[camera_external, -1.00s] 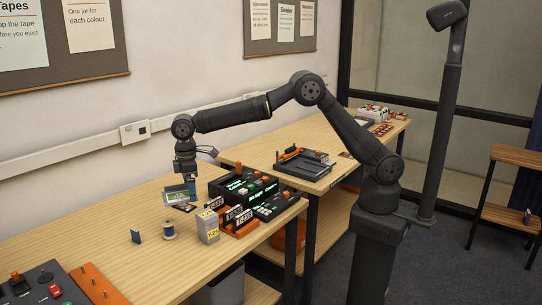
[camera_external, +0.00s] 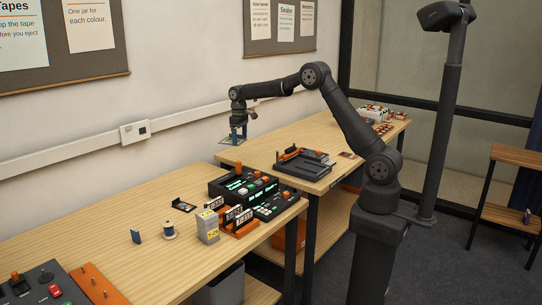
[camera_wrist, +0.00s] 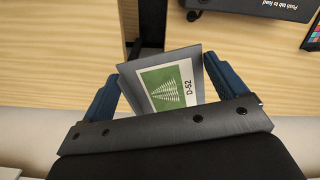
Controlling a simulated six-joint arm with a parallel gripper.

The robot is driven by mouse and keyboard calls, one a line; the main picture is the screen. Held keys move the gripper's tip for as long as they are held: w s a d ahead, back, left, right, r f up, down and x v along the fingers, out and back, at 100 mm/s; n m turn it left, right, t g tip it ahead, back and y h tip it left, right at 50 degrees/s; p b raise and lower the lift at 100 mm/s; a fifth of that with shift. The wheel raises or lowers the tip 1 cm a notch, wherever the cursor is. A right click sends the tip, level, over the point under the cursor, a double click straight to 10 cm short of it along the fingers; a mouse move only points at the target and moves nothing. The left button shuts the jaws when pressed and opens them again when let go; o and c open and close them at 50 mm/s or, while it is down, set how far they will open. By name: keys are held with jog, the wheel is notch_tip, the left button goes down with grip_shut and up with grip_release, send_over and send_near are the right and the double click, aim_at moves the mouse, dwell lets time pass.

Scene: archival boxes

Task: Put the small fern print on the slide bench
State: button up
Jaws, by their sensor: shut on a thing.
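The fern print (camera_wrist: 172,88) is a small card with a green panel, a white fern shape and the label D-52. It sits between the blue fingers of my gripper (camera_wrist: 161,70) in the wrist view, slightly tilted. In the external view my gripper (camera_external: 238,136) is shut on it in the air, near the gap between the two wooden tables. The print itself shows there only as a small, unclear edge. No label marks the slide bench; the farther table (camera_external: 345,135), with a black tray device (camera_external: 305,170), lies to the right of my gripper.
The nearer table (camera_external: 100,235) bears dark consoles with green displays (camera_external: 243,187), a grey-yellow box (camera_external: 207,227), a thread spool (camera_external: 168,231), a blue block (camera_external: 136,236) and a small dark holder (camera_external: 183,205). Small items (camera_external: 375,112) stand at the farther table's back.

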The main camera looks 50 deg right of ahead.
jog(key=s+d+m, duration=0.2)
jog(key=s+d, duration=0.2)
jog(key=d, duration=0.9)
jog(key=s+d+m, duration=0.2)
jog(key=s+d, duration=0.1)
jog(key=d, duration=1)
jog(key=s+d+m, duration=0.3)
jog(key=s+d, duration=0.1)
jog(key=d, duration=0.9)
jog(key=s+d+m, duration=0.6)
jog(key=s+d, duration=1.8)
jog(key=s, duration=0.3)
send_over(345, 149)
jog(key=s, duration=0.1)
jog(key=f, duration=1.1)
jog(key=shift+a+f, duration=0.25)
jog(key=shift+a, duration=0.05)
jog(key=shift+w+f, duration=0.35)
jog(key=shift+w, duration=0.1)
jog(key=shift+f, duration=1.9)
jog(key=shift+a+f, duration=0.1)
jog(key=shift+f, duration=0.05)
